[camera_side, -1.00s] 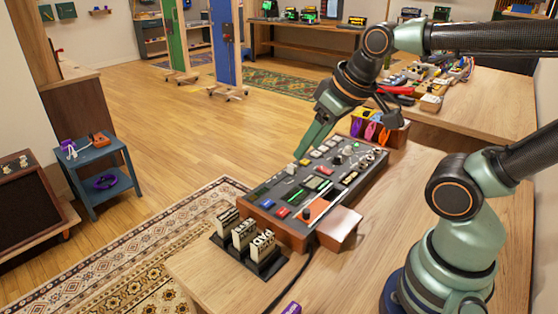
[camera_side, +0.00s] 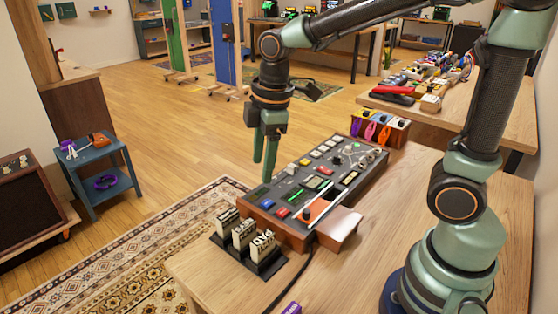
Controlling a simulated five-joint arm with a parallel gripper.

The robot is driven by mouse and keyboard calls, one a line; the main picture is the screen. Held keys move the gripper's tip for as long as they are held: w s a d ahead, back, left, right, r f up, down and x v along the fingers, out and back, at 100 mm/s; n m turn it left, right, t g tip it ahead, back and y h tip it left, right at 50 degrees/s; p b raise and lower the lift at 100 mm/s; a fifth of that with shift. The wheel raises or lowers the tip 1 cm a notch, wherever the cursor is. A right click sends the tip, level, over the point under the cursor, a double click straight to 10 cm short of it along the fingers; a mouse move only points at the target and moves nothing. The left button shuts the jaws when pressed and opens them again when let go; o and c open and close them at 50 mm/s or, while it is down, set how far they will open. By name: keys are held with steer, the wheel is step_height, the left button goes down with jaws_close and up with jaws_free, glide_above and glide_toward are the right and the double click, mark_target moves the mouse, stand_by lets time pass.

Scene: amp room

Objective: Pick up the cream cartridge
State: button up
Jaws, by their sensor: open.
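Three cream cartridges with dark lettering stand upright in a black rack (camera_side: 271,264) at the near end of the table: a left one (camera_side: 227,220), a middle one (camera_side: 243,233) and a right one (camera_side: 262,246). I cannot tell which of them the task means.
The console is covered with buttons, sliders and knobs, and a wooden block (camera_side: 339,224) sits at its near right side. A dark cable (camera_side: 292,281) runs beside the rack. A holder with coloured items (camera_side: 378,128) stands behind the console. Bare tabletop (camera_side: 205,273) lies left of the rack.

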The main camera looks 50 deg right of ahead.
steer(key=w+a+f+n+g, duration=0.2)
steer(key=a+f+n, duration=0.1)
steer(key=f+n, duration=0.15)
steer(key=n, duration=0.1)
glide_above(244, 225)
steer(key=f, duration=0.6)
steer(key=shift+s+f, duration=0.25)
steer(key=shift+w+f, duration=0.15)
steer(key=shift+f, duration=1.35)
steer(key=shift+w+f, duration=0.1)
steer(key=shift+f, duration=1.35)
jaws_close()
